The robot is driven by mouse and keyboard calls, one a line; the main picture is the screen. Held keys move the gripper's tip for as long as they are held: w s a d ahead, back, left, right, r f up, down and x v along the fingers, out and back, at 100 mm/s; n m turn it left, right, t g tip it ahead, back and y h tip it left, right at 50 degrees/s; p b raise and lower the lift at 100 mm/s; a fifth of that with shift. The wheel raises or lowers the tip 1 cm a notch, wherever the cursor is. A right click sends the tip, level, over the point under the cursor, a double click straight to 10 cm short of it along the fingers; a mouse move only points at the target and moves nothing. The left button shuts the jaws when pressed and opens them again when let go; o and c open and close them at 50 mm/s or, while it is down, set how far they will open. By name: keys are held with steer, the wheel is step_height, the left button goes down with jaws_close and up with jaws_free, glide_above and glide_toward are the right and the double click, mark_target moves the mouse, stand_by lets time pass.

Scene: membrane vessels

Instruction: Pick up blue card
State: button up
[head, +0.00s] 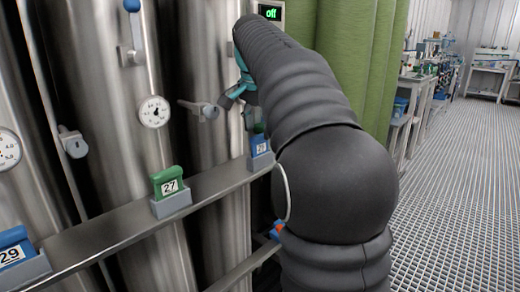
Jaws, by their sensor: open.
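A blue card (14,252) marked 29 stands in a grey holder on the metal rail at the lower left. A second blue card (260,147) stands in a holder farther along the rail, its number too small to read surely, with a small green piece at its top. A green card (169,183) marked 27 stands between them. My gripper (238,105), with teal parts, is above and slightly left of the farther blue card, apparently apart from it. It is open with nothing seen between its fingers. My dark arm hides part of the gripper.
The metal rail (110,226) runs in front of tall steel vessels (95,130) with gauges (154,111), valves and lever handles close to my gripper. A display (270,12) reads "off". Grated floor (460,190) is clear at right.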

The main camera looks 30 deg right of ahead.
mark_target(260, 136)
steer(key=x, duration=0.4)
steer(key=shift+w+d+f+b, duration=0.1)
steer(key=shift+d+f+b, duration=0.05)
steer(key=shift+b, duration=0.15)
jaws_close()
